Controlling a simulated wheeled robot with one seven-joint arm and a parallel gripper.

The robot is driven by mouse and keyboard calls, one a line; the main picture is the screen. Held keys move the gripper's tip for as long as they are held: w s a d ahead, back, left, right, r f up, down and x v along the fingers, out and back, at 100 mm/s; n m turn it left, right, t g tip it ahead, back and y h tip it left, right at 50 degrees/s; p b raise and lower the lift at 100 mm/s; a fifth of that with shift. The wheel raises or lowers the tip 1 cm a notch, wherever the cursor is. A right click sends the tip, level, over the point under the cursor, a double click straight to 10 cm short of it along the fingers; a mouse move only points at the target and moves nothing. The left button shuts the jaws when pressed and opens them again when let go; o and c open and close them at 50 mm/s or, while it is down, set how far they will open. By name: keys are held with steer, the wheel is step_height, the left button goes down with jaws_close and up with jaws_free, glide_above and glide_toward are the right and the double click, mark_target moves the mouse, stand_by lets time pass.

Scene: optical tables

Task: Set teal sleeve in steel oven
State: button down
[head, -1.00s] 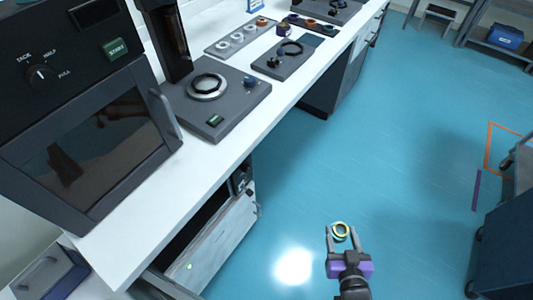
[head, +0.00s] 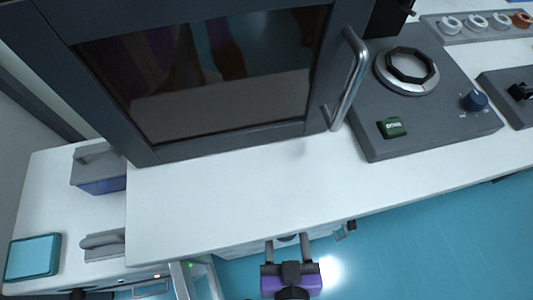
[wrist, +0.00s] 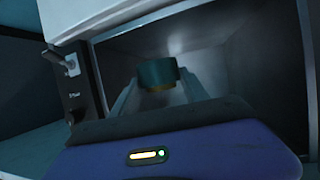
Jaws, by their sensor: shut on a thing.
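The teal sleeve (wrist: 157,73) is a short dark teal ring with a yellowish lower edge. It is held between the fingertips of my gripper (wrist: 158,80) in the wrist view. An open box-like chamber with grey metal walls (wrist: 240,60), apparently the steel oven, lies ahead of the sleeve. I cannot tell whether the sleeve is past its opening. In the head view my gripper (head: 288,239) is at the bench's front edge, with the sleeve barely visible there. Most of the chamber is hidden below the benchtop in the head view.
A dark cabinet with a shut window door (head: 215,75) and bar handle stands on the white bench (head: 230,195). A grey plate with a round fixture (head: 405,70) is to its right. A switch panel (wrist: 75,80) borders the chamber's left side. A teal tray (head: 33,257) lies lower left.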

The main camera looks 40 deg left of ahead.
steer(key=w+a+b, duration=0.1)
steer(key=w+a, duration=0.3)
steer(key=a, duration=0.1)
steer(key=w+a+f, duration=0.1)
steer(key=w+a, duration=0.3)
steer(key=a, duration=0.1)
steer(key=w+a+b, duration=0.1)
steer(key=w+a, duration=0.3)
steer(key=a, duration=0.1)
steer(key=shift+w+f+b, duration=0.15)
steer(key=shift+w+b, duration=0.15)
steer(key=shift+b, duration=0.05)
step_height(320, 180, down, 5)
steer(key=shift+f+b, duration=0.1)
steer(key=shift+b, duration=0.9)
steer(key=shift+w+a+f, duration=0.1)
steer(key=shift+a+f, duration=0.05)
steer(key=shift+f, duration=0.15)
steer(key=c, duration=0.6)
jaws_free()
steer(key=shift+o, duration=0.2)
